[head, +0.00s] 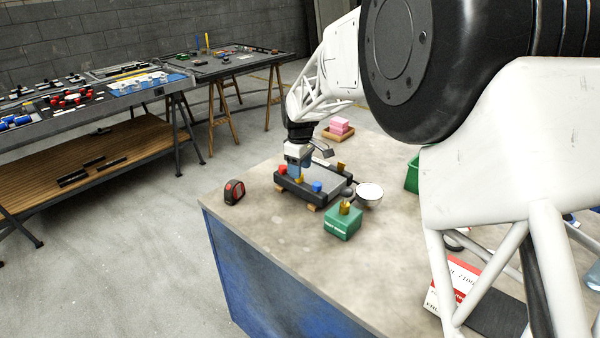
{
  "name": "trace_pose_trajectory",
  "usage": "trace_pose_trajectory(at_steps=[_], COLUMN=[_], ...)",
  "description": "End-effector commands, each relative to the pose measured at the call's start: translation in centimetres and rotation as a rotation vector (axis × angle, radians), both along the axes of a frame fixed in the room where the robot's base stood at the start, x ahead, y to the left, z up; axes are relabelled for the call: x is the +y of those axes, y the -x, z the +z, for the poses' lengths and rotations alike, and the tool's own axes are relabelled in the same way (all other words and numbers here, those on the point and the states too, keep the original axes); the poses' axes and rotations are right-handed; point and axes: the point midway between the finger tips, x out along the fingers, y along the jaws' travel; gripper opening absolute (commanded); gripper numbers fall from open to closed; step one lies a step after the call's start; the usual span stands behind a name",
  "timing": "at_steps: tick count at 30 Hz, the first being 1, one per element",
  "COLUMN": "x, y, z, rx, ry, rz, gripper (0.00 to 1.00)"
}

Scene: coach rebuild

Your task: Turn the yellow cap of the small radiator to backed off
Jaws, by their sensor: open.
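The small radiator (325,181) is a dark, flat block lying on wooden supports on the workbench. Along its near-left side stand a red cap (282,170), the yellow cap (299,179) and a blue cap (316,187). My gripper (299,173) points down right over the yellow cap, between the red and blue caps. It is open. Its fingers hide the upper part of the yellow cap, and I cannot tell whether they touch it. The cap's turn position is too small to read.
A green box (342,224) with a brass fitting and a white bowl (369,192) stand close to the radiator's right. A tape measure (234,192) lies left. Pink blocks (340,126) sit in a wooden tray behind. The bench front is clear.

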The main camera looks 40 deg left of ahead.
Motion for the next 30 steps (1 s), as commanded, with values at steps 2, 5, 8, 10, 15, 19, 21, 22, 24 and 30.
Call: trace_pose_trajectory(at_steps=[2, 5, 8, 10, 15, 19, 21, 22, 24, 30], x=[0.0, 0.0, 0.0, 0.0, 0.0, 0.0, 0.0, 0.0, 0.0, 0.0], y=[0.0, 0.0, 0.0, 0.0, 0.0, 0.0, 0.0, 0.0, 0.0, 0.0], z=[1.2, 2.5, 3.7, 4.3, 5.2, 5.3, 5.3, 5.3, 5.3, 5.3], rx=[-0.002, -0.002, -0.002, -0.001, -0.001, 0.0, 0.0, 0.0, 0.0, -0.001], ry=[-0.002, -0.002, -0.002, -0.001, -0.001, 0.0, 0.0, 0.0, 0.0, 0.0], rz=[0.0, 0.0, 0.0, 0.0, 0.0, 0.0, 0.0, 0.0, 0.0, 0.0], gripper=[0.56, 0.56, 0.56, 0.56, 0.56, 0.56, 0.56, 0.56, 0.56, 0.56])
